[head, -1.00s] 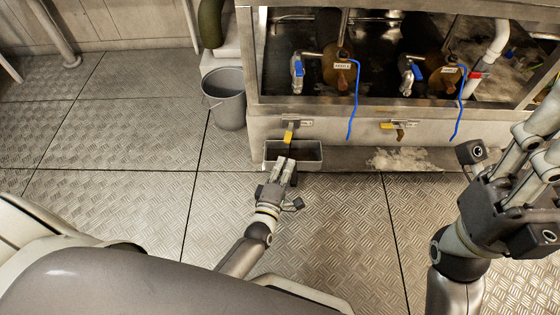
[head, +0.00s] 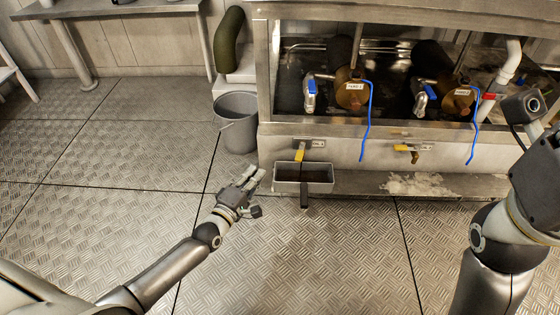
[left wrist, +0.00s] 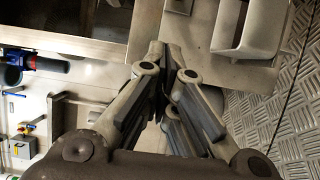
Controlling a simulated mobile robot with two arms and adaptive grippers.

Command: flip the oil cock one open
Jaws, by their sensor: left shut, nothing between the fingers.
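Two small drain cocks with yellow levers sit on the front panel of the metal cabinet in the head view. The left cock (head: 300,152) is under the left pump, and its yellow lever points down. The right cock (head: 403,148) has its yellow lever lying sideways, with a brass spout beside it. I cannot read a number on either. My left gripper (head: 254,177) is shut and empty, low and left of the left cock, apart from it. Its closed fingers fill the middle of the left wrist view (left wrist: 165,75). My right gripper (head: 540,180) is at the right edge, its fingers not clearly shown.
A grey drip tray (head: 303,181) with a black handle sits below the left cock. A grey bucket (head: 237,120) stands left of the cabinet. Blue hoses (head: 367,115) hang over its front. Open tread-plate floor (head: 120,170) lies left.

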